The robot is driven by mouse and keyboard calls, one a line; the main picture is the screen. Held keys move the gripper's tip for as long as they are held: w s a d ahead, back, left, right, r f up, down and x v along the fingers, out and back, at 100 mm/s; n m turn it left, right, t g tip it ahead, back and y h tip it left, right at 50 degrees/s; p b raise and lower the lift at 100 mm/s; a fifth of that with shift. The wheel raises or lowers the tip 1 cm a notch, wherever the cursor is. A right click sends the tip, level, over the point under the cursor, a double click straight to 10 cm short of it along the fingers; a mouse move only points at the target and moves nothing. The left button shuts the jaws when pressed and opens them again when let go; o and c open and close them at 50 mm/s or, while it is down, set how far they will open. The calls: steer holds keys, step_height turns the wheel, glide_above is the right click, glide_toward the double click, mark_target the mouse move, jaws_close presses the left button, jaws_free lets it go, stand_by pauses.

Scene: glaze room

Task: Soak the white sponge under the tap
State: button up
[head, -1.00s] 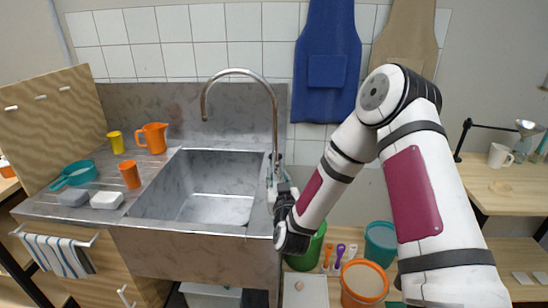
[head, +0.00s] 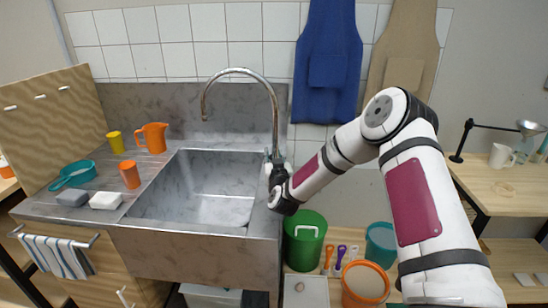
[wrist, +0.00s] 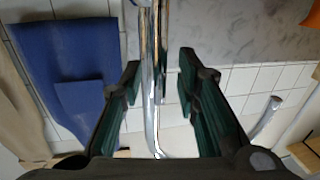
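The white sponge (head: 106,200) lies on the left drainboard, to the left of the sink basin (head: 200,190). The curved metal tap (head: 275,110) rises behind the basin's right side, its spout over the basin. No water stream shows. My gripper (head: 270,163) is at the lower part of the tap, far from the sponge. In the wrist view my gripper (wrist: 160,75) is open, with the tap's metal pipe (wrist: 147,60) in view between its fingers. I cannot tell whether the fingers touch it. The tap's handle is not clearly visible.
A grey sponge (head: 72,197), a teal pan (head: 76,173), orange cups (head: 129,174), an orange jug (head: 153,137) and a yellow cup (head: 116,142) share the drainboard. The basin looks empty. Buckets (head: 305,240) stand at the lower right, below my arm.

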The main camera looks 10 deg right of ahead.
jaws_close()
steer(key=shift+w+a+r+n, duration=0.1)
steer(key=shift+a+n, duration=0.3)
steer(key=shift+w+a+n, duration=0.1)
steer(key=shift+a+n, duration=0.05)
steer(key=shift+n, duration=0.15)
jaws_free()
